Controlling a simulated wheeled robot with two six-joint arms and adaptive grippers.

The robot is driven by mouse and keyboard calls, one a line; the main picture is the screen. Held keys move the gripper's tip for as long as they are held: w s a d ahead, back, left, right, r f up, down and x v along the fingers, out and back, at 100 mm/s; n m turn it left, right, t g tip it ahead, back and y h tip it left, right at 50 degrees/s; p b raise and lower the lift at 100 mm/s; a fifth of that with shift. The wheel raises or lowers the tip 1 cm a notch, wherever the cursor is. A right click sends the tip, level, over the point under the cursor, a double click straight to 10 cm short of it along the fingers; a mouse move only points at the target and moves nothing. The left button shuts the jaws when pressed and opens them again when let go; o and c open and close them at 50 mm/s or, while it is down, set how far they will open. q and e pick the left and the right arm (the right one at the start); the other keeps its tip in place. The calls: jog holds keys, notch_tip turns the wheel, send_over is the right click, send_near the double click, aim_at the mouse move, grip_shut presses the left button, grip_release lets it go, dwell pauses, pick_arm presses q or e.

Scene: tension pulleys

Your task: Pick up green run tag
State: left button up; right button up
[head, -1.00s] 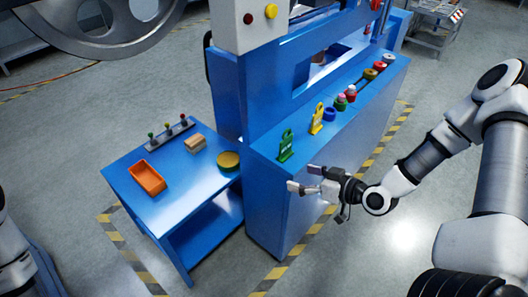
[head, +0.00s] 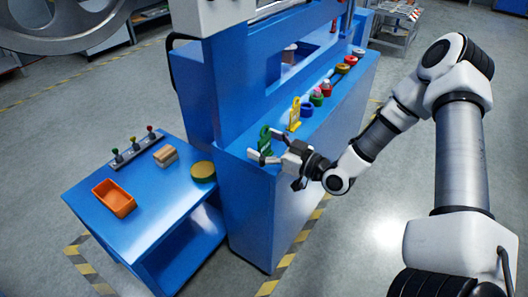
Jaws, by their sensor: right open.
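The green run tag (head: 265,139) stands upright near the left front end of the blue machine's ledge. My right gripper (head: 259,156) is open, with its fingers pointing left at the tag's lower part. The fingers appear to lie around or just in front of the tag; I cannot tell whether they touch it. The tag's base is partly hidden by the fingers. A yellow tag (head: 295,114) stands just behind it on the ledge. My left gripper is not in view.
Several coloured round parts, including a blue ring (head: 306,110), line the ledge behind the tags. A lower blue table (head: 140,215) at left holds an orange bin (head: 114,198), a wooden block (head: 165,156), a green-yellow disc (head: 203,171) and a rack of small knobs (head: 134,149).

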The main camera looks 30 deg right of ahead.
jog(key=c, duration=1.3)
jog(key=shift+o, duration=0.2)
jog(key=shift+r, duration=0.1)
